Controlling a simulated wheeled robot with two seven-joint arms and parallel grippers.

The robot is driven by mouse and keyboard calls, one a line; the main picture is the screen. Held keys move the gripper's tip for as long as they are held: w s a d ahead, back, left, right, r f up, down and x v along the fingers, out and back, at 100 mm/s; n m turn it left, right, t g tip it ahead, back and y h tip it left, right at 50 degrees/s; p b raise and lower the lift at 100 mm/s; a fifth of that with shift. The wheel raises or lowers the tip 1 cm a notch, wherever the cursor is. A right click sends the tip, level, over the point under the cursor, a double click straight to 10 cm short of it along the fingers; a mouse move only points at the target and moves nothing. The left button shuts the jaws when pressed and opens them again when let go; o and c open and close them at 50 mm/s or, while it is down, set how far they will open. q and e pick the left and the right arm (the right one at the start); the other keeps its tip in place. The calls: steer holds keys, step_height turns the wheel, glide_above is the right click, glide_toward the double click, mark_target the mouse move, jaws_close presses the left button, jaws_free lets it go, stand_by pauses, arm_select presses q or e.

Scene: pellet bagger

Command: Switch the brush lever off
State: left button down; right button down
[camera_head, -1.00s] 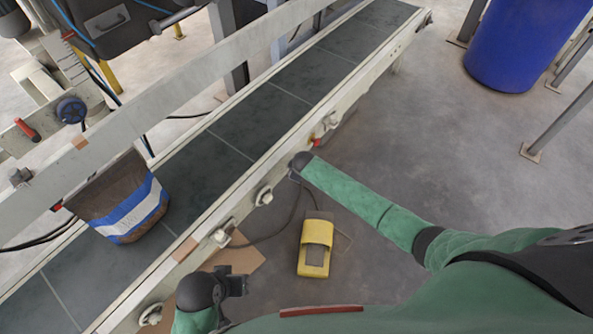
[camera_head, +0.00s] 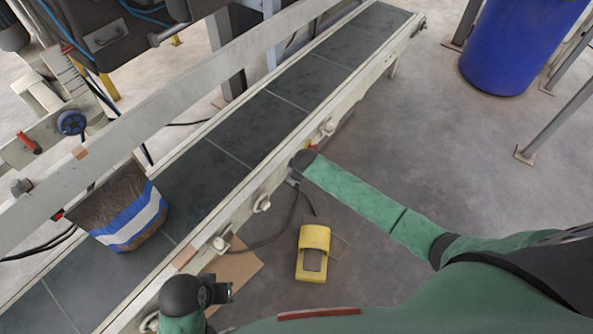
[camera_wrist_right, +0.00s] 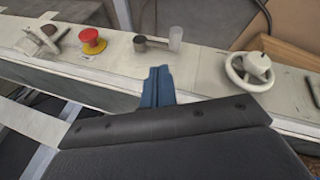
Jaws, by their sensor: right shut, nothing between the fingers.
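My right gripper (camera_wrist_right: 157,88) shows its blue fingers shut and empty in the right wrist view, over the near edge of the conveyor's side rail. Just beyond the fingertips a small lever with a dark round end (camera_wrist_right: 140,42) lies along the rail top, next to a clear upright cylinder (camera_wrist_right: 175,38). I cannot tell for sure if this is the brush lever; no gap or contact with the fingers is clear. In the head view the right gripper (camera_head: 294,178) is mostly hidden by its wrist at the rail. My left gripper (camera_head: 222,293) is at the bottom, its fingers unclear.
A red stop button (camera_wrist_right: 92,40) and a white handwheel (camera_wrist_right: 250,69) flank the lever on the rail. An open bag (camera_head: 128,220) stands on the conveyor belt (camera_head: 205,180). A yellow foot pedal (camera_head: 313,254) lies on the floor. A blue barrel (camera_head: 515,45) stands at the back right.

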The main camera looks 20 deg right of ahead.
arm_select(q)
steer(key=shift+d+f, duration=0.2)
arm_select(e)
steer(key=shift+a+v, duration=0.2)
steer(key=shift+v, duration=1.3)
arm_select(q)
steer(key=shift+w+a, duration=0.1)
arm_select(e)
steer(key=shift+s, duration=0.2)
